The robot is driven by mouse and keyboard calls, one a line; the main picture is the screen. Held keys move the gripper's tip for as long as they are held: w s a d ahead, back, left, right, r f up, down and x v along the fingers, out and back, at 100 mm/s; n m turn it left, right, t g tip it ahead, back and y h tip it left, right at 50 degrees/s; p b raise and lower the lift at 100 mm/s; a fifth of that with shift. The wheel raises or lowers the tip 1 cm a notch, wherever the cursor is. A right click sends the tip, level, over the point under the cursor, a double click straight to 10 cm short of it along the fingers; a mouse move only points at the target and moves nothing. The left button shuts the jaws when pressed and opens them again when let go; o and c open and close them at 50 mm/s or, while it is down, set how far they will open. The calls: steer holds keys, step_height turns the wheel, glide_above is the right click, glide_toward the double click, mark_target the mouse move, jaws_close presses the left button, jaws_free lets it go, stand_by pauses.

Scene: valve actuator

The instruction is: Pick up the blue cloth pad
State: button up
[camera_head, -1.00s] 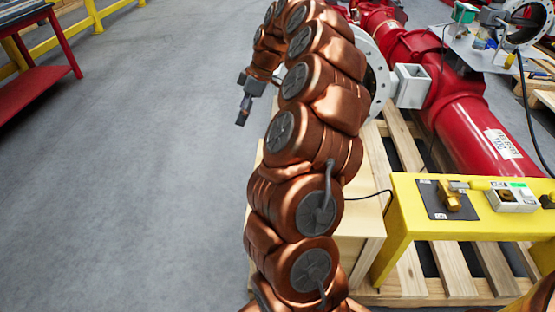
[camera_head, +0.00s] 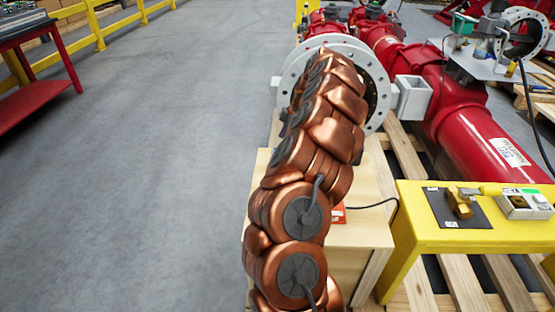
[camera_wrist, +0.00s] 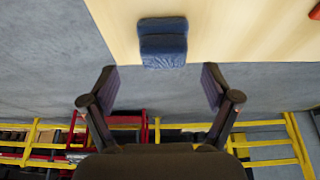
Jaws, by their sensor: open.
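The blue cloth pad (camera_wrist: 163,42) lies on a light wooden surface (camera_wrist: 235,30) near its edge, at the upper middle of the wrist view. It looks folded, with a crease across it. My gripper (camera_wrist: 160,88) is open and empty, its two dark fingers spread apart below the pad in the picture, with a gap between them and the pad. In the head view my copper-coloured arm covers part of the wooden box top (camera_head: 364,230), and the pad and gripper are hidden there.
A red object (camera_head: 338,214) lies on the wooden box beside my arm. A yellow bench (camera_head: 425,240) with a brass fitting (camera_head: 459,203) stands at right. The red valve actuator (camera_head: 470,130) rests on pallets behind.

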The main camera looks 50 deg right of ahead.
steer(key=x, duration=0.4)
steer(key=shift+a+b, duration=0.2)
steer(key=shift+b, duration=0.2)
steer(key=c, duration=1.3)
steer(key=shift+o, duration=0.2)
steer(key=shift+r, duration=0.1)
step_height(320, 180, up, 10)
steer(key=shift+f+p, duration=0.1)
steer(key=shift+p, duration=0.9)
